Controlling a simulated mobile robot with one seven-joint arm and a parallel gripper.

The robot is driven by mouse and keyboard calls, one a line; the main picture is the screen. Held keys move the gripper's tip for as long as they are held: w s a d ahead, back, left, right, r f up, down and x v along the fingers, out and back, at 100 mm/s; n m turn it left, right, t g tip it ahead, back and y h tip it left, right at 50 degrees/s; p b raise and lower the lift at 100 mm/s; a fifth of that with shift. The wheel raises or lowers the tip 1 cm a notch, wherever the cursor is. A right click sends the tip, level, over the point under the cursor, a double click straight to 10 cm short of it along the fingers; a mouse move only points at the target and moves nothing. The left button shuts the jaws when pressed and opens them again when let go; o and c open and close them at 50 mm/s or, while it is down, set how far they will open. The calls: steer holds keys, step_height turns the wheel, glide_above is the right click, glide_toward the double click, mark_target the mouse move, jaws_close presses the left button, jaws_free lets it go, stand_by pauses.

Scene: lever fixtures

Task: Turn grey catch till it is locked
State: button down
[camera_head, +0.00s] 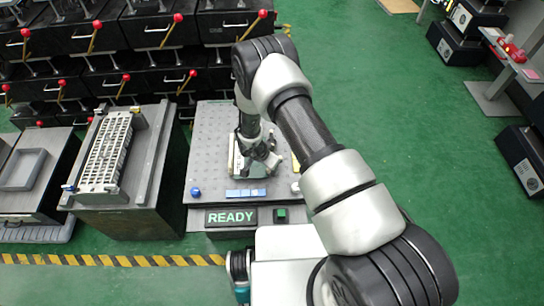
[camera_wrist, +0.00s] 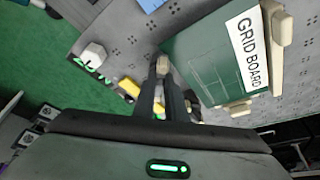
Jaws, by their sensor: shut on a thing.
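My gripper (camera_wrist: 165,85) points at the test plate, and its two dark fingers are close together. A small pale grey-beige block, which looks like the grey catch (camera_wrist: 162,64), sits at the fingertips. The fingers are shut on it, next to the edge of a green board (camera_wrist: 200,50) marked GRID BOARD. Most of the catch is hidden by the fingers, so I cannot tell its angle. In the head view my gripper (camera_head: 262,164) is low over the middle of the grey perforated plate (camera_head: 212,150), and the catch cannot be made out there.
Beige blocks (camera_wrist: 278,38) and (camera_wrist: 240,108) edge the board. A white knob (camera_wrist: 93,53) and yellow pieces (camera_wrist: 129,88) are near. A blue knob (camera_head: 196,191) and a READY display (camera_head: 231,217) are at the plate's front. A white rack (camera_head: 106,150) stands left.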

steer(key=m, duration=0.2)
steer(key=m+g+b, duration=0.1)
steer(key=shift+w+a+f+m+h+b, duration=0.1)
steer(key=shift+f+m+h+b, duration=0.1)
steer(key=shift+m+h+b, duration=0.15)
steer(key=m+g+b, duration=0.1)
steer(key=m, duration=0.1)
steer(key=m+g+b, duration=0.1)
steer(key=m+b, duration=0.1)
steer(key=m, duration=0.1)
steer(key=shift+w+r+h, duration=0.15)
steer(key=shift+w+h, duration=0.05)
steer(key=shift+h, duration=0.05)
steer(key=shift+m, duration=0.35)
steer(key=c, duration=1.8)
jaws_free()
steer(key=shift+a+r, duration=0.1)
steer(key=shift+r, duration=0.05)
steer(key=p+v, duration=0.3)
steer(key=v, duration=1.4)
steer(key=shift+w, duration=0.35)
